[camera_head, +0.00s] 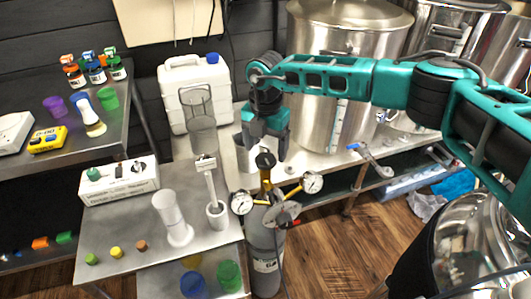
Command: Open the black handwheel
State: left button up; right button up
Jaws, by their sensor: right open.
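The black handwheel (265,160) sits on top of the brass valve of a grey gas cylinder (264,250), near the middle of the head view. My right gripper (267,146) reaches in from the right on a teal arm and points down. It is open, with its fingertips just above or around the handwheel; I cannot tell whether they touch it. My left gripper is not in view.
Two pressure gauges (242,202) (312,182) and a grey regulator knob (283,214) stick out below the valve. A steel side table (110,225) with glassware stands left. A white jerrycan (196,92) and large steel kettles (345,60) stand behind.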

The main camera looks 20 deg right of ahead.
aim_at(266, 158)
notch_tip(266, 158, down, 3)
jog(key=shift+r, duration=0.1)
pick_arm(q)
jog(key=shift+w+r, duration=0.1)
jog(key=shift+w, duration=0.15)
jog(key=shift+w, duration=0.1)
pick_arm(e)
jog(key=c, duration=1)
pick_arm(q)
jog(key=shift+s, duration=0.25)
pick_arm(e)
jog(key=shift+c, duration=0.2)
